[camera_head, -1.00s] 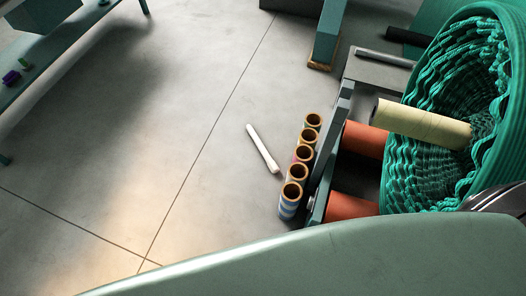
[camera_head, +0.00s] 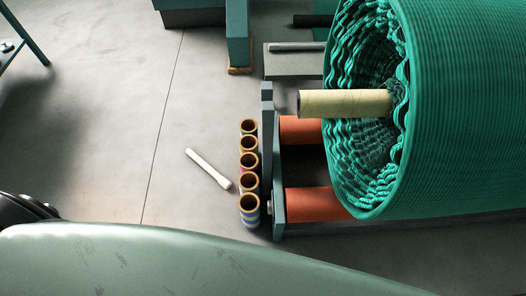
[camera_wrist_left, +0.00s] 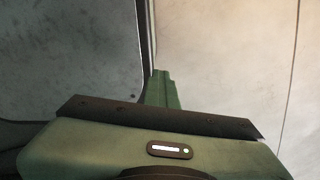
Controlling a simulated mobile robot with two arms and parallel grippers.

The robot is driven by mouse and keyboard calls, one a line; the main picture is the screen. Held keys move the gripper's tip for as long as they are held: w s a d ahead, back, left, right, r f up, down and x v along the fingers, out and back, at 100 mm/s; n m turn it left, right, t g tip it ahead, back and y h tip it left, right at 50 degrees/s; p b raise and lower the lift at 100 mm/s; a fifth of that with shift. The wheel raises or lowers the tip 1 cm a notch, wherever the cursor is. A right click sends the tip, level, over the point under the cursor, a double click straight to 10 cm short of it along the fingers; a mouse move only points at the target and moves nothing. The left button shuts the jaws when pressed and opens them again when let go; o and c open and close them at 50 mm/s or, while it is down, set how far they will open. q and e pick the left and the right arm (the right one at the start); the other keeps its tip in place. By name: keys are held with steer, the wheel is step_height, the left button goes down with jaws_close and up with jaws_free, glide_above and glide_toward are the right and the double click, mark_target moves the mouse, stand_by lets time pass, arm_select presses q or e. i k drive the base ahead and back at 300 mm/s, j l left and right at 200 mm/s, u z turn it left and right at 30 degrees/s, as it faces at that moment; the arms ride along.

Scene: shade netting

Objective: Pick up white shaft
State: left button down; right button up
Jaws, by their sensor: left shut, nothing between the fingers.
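The white shaft (camera_head: 206,167) lies on the grey floor in the head view, slanting down to the right. Its lower right end is close to a row of upright tubes (camera_head: 250,173). My left gripper (camera_wrist_left: 162,80) shows in the left wrist view, its green fingers closed together with nothing between them. The shaft does not show in that view. Neither gripper shows in the head view, so the distance from the left gripper to the shaft cannot be told.
A large green netting roll (camera_head: 450,110) with a pale core (camera_head: 345,103) rests above orange rollers (camera_head: 310,203) on the right. A dark frame plate (camera_head: 279,190) stands beside the tubes. Floor left of the shaft is clear. A green post (camera_head: 238,35) stands at the back.

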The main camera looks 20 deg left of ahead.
mark_target(222, 180)
steer(key=i+j+z, duration=0.15)
steer(key=j+z, duration=0.3)
steer(key=j, duration=0.15)
steer(key=j+z, duration=0.4)
steer(key=j, duration=0.25)
steer(key=j+z, duration=0.45)
steer(key=j, duration=0.2)
steer(key=k+j+z, duration=0.15)
steer(key=j+z, duration=0.3)
steer(key=j, duration=0.15)
